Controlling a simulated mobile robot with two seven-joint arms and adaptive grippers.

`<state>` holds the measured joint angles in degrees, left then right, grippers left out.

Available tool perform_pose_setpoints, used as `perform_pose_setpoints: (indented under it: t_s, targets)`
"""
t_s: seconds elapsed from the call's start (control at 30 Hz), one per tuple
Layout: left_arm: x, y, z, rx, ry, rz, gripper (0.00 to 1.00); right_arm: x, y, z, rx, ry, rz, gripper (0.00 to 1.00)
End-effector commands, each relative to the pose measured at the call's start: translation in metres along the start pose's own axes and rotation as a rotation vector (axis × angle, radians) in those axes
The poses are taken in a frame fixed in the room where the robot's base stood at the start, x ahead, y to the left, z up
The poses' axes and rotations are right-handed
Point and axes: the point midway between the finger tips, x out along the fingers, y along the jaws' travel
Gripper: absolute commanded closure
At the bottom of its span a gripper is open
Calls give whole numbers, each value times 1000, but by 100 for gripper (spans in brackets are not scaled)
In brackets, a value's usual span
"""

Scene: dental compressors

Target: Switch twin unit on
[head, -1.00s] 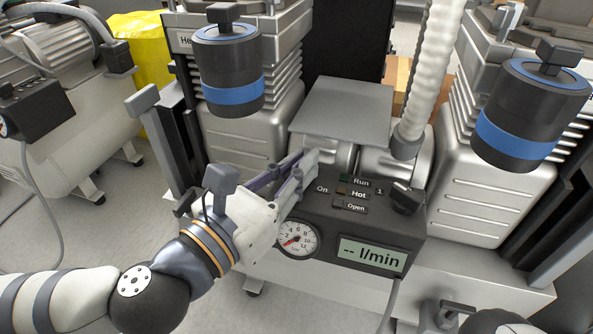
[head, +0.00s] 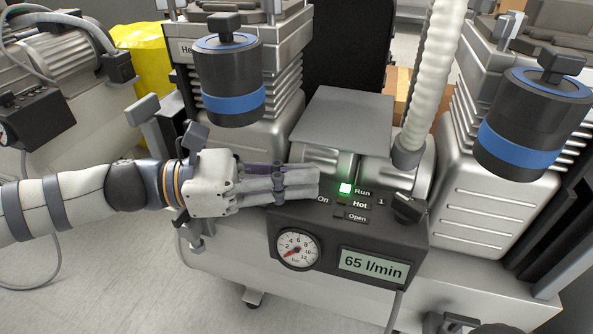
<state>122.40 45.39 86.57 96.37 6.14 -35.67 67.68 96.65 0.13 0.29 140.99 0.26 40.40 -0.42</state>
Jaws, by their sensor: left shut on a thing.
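The twin unit (head: 216,281) stands ahead, with a dark control panel (head: 325,238) between its two ribbed cylinder heads. The green lamp (head: 346,188) beside "Run" is lit. The display (head: 373,264) reads 65 l/min. The pressure gauge (head: 298,249) has its needle low on the scale. My left gripper (head: 312,183) reaches in from the left, its fingers lying across the panel's upper left beside the "On" label. It is shut on the switch there, which the fingers hide. A black knob (head: 409,207) at the panel's right, beside "1", is free. My right gripper does not show.
Two black filter canisters with blue bands (head: 229,80) (head: 530,120) stand up at either side. A white ribbed hose (head: 427,80) rises behind the panel. A grey plate (head: 343,119) lies above it. Another compressor (head: 60,100) stands at the far left. Floor shows at lower left.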

Motion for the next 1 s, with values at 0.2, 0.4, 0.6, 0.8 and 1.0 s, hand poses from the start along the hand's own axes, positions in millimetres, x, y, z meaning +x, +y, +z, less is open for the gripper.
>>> perform_pose_setpoints:
  t_s: [0.2,0.4,0.6,0.8,1.0]
  targets:
    - [0,0,-2,1,3,-85,100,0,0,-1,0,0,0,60]
    - [0,0,-2,0,4,-121,100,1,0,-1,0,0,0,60]
    - [0,-1,-3,0,4,-130,100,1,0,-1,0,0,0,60]
    - [0,-1,-3,-1,5,-130,100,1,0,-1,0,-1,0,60]
    - [1,-1,-2,-1,4,-130,69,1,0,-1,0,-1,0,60]
